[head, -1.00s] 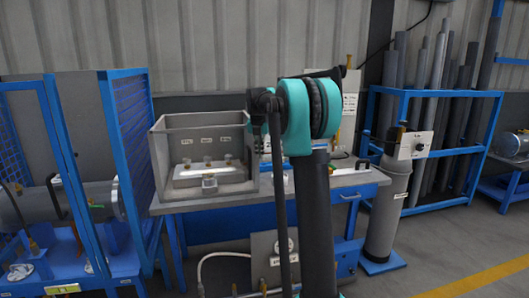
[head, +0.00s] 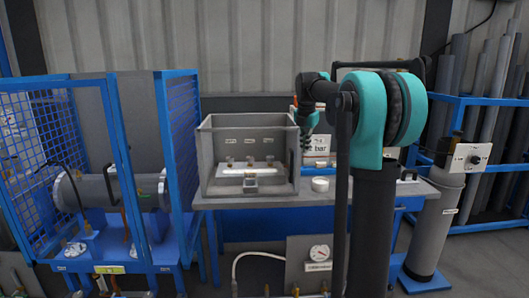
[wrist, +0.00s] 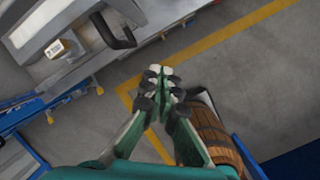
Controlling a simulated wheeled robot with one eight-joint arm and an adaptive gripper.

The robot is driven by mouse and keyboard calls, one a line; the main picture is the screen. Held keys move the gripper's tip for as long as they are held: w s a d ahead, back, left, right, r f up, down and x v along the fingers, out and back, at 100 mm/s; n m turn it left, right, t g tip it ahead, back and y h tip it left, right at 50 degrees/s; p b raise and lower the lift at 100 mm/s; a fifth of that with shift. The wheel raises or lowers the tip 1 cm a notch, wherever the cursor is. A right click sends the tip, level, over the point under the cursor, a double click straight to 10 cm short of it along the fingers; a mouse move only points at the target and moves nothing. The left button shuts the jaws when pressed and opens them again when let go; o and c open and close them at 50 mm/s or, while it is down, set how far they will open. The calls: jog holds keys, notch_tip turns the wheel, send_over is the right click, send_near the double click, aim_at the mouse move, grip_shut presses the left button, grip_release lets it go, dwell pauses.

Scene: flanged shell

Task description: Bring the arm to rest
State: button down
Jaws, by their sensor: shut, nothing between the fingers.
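My gripper (wrist: 160,84) shows in the wrist view with its fingers together and nothing between them. It hangs over open grey floor, beside a wooden barrel (wrist: 212,132). In the head view my arm (head: 375,120) stands folded at the right of centre, in front of the workbench. The gripper's fingers cannot be made out clearly there.
A grey open box (head: 222,190) sits on the workbench, with a white round piece (head: 320,184) beside it. A blue mesh cage (head: 118,130) stands at the left. A grey cylinder (head: 432,228) and pipe rack (head: 470,100) are at the right. A yellow line (wrist: 215,35) crosses the floor.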

jog(key=s+a+f+m, duration=0.1)
jog(key=s+f+m, duration=1.2)
jog(key=s, duration=0.5)
jog(key=s+a+f+m+t+y, duration=0.1)
jog(key=s+a+f+m, duration=0.1)
jog(key=s+f+m, duration=1.2)
jog(key=s+f, duration=0.3)
jog(key=s, duration=0.2)
jog(key=shift+s+f+m+t, duration=0.15)
jog(key=shift+m+t, duration=0.15)
